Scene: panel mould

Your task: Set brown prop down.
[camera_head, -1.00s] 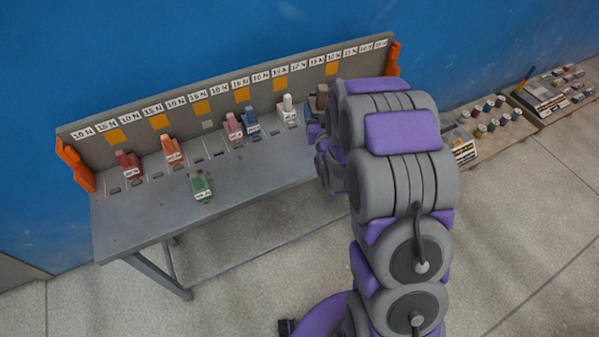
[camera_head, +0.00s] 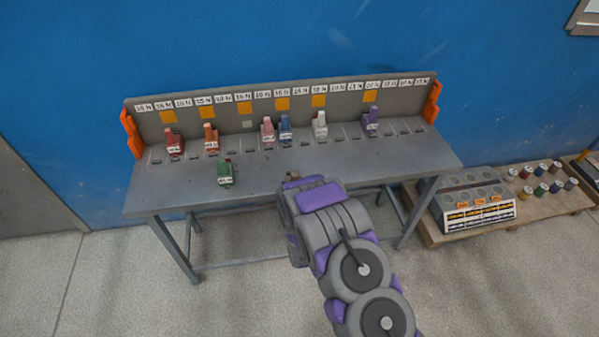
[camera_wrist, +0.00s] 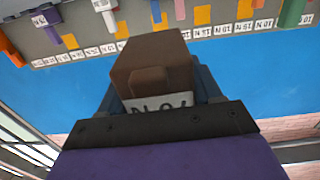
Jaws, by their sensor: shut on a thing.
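The brown prop (camera_wrist: 152,58) fills the middle of the wrist view, with a white label at its base. My gripper (camera_wrist: 155,92) is shut on it; the dark jaws show on both sides of the prop. In the head view only a small brown part of the prop (camera_head: 291,176) shows beyond my arm, near the front edge of the grey bench (camera_head: 190,188). My arm hides the rest of it and most of the gripper. I cannot tell how far the prop is above the bench.
Red (camera_head: 174,143), orange (camera_head: 210,137), pink (camera_head: 268,131), blue (camera_head: 285,128), white (camera_head: 320,125) and purple (camera_head: 370,124) props stand along the labelled back panel. A green prop (camera_head: 225,173) stands nearer the front. The bench's right front is clear. A low pallet (camera_head: 520,213) with cans stands right.

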